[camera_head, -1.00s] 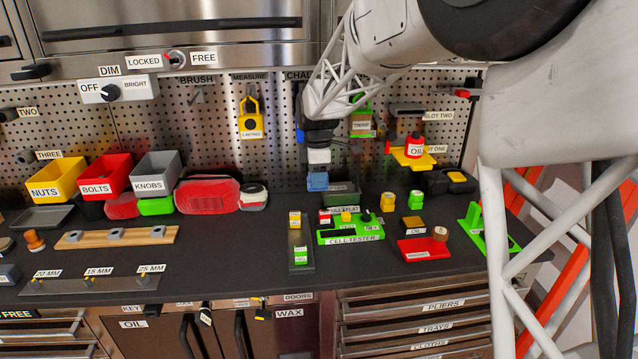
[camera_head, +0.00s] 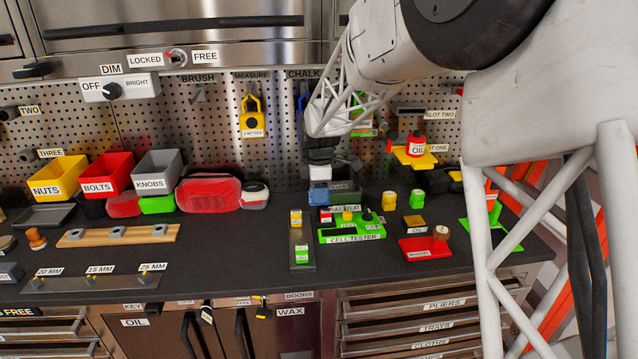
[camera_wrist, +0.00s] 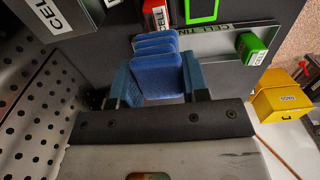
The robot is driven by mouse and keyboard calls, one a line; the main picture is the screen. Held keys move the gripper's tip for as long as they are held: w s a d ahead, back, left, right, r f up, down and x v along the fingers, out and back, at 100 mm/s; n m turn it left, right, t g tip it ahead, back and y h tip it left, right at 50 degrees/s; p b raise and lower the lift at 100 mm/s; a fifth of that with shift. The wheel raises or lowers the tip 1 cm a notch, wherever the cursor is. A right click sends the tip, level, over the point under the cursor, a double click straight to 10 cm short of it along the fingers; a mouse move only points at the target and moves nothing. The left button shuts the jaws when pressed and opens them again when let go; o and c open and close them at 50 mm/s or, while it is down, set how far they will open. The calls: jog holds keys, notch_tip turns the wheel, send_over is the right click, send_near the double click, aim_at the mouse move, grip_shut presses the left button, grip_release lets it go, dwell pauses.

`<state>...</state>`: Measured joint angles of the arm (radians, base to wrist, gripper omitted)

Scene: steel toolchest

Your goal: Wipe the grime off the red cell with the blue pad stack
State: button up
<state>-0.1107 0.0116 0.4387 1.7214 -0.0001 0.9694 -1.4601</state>
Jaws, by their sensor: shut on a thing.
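My gripper (camera_head: 320,178) is shut on the blue pad stack (camera_head: 319,197), low over the bench just behind the cell tester. In the wrist view the stack (camera_wrist: 157,72) shows as several blue layers between the two fingers (camera_wrist: 160,88). The red cell (camera_head: 326,216) stands at the back left of the green cell tester (camera_head: 350,236), a little in front of the pads. In the wrist view the red cell (camera_wrist: 156,16) appears just beyond the stack's far edge. I cannot tell whether they touch, and grime on the cell is too small to make out.
Yellow and green pieces stand to the right, near a red tray (camera_head: 425,248). The perforated back wall (camera_head: 290,140) is close behind my gripper.

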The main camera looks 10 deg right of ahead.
aim_at(329, 210)
jog(key=shift+f, duration=0.8)
jog(key=shift+d+f, duration=0.75)
jog(key=shift+c, duration=0.4)
jog(key=shift+d, duration=0.35)
jog(key=shift+d+f, duration=0.1)
jog(key=shift+d, duration=0.55)
jog(key=shift+a, duration=1.2)
jog(key=shift+a+f, duration=0.1)
jog(key=shift+a, duration=0.3)
jog(key=shift+a+r, duration=0.25)
jog(key=shift+r, duration=4)
jog(key=shift+d, duration=0.1)
